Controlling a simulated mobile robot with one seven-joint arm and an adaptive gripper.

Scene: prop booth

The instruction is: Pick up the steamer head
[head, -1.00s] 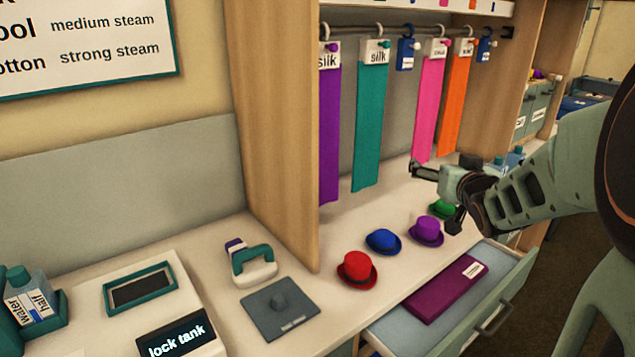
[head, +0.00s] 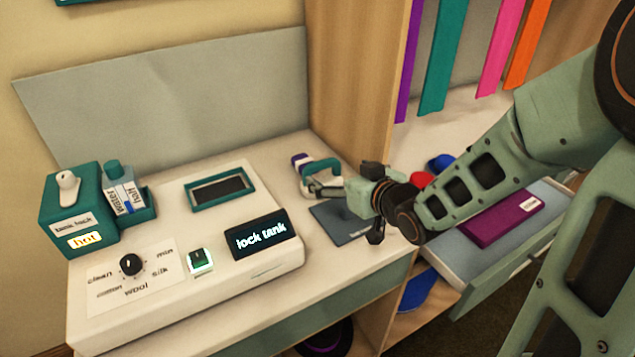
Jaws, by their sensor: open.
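The steamer head (head: 320,167) has a teal handle over a white body, with a purple piece at its left end. It rests on the counter behind a dark grey pad (head: 328,219), at the foot of the wooden partition. My gripper (head: 354,210) is open and empty, just right of and in front of the steamer head, over the pad. It covers part of the pad and overlaps the steamer head's right end in the head view. I cannot tell whether they touch.
A teal tank dock (head: 80,215) and water bottle (head: 122,190) stand left. An open drawer (head: 465,258) holds a purple box (head: 505,216); a red hat (head: 421,180) and blue hat (head: 441,162) sit behind.

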